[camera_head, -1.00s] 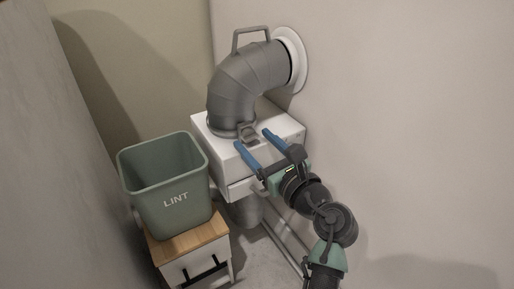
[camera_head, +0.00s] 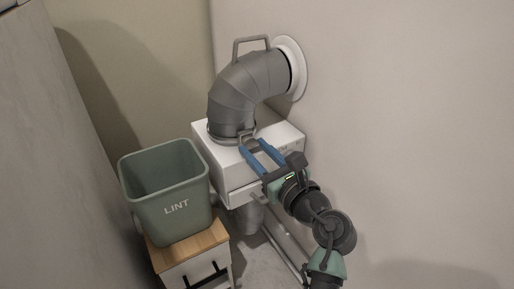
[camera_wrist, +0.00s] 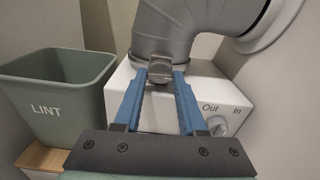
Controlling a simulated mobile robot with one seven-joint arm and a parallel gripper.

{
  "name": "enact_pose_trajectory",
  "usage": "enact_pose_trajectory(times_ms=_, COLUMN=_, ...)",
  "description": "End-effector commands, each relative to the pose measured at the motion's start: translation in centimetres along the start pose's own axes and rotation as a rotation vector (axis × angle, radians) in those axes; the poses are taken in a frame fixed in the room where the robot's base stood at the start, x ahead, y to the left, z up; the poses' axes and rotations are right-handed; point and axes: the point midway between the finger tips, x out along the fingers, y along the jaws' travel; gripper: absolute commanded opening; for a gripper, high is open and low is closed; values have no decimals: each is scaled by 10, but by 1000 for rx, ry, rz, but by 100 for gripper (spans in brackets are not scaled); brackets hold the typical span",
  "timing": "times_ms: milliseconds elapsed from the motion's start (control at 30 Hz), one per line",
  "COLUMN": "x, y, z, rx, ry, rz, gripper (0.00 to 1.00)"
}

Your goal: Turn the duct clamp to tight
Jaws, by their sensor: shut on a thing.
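The duct clamp (camera_wrist: 160,70) is a grey piece at the foot of the grey duct, on top of the white box. My gripper (camera_head: 254,146) has two blue fingers that reach to the clamp; in the wrist view my gripper (camera_wrist: 160,74) has its fingertips on either side of the clamp's grey tab, shut on it. The clamp's band (camera_head: 222,138) circles the duct's lower end. The fingers partly hide the tab in the head view. No tight or loose mark is readable on the clamp.
The grey duct (camera_head: 240,88), with a handle on top, bends up to a round wall collar (camera_head: 295,68). The white box (camera_wrist: 125,92) has a knob (camera_wrist: 217,125) marked Out and In. A green LINT bin (camera_head: 165,190) stands left on a wooden-topped cabinet (camera_head: 190,250). The wall is close on the right.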

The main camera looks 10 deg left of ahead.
Motion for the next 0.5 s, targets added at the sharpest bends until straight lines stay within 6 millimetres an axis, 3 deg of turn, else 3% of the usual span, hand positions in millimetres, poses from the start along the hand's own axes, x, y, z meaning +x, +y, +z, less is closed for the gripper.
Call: enact_pose_trajectory(times_ms=500, x=0, y=-1, z=6, rx=335, ry=3, rz=-1, gripper=0)
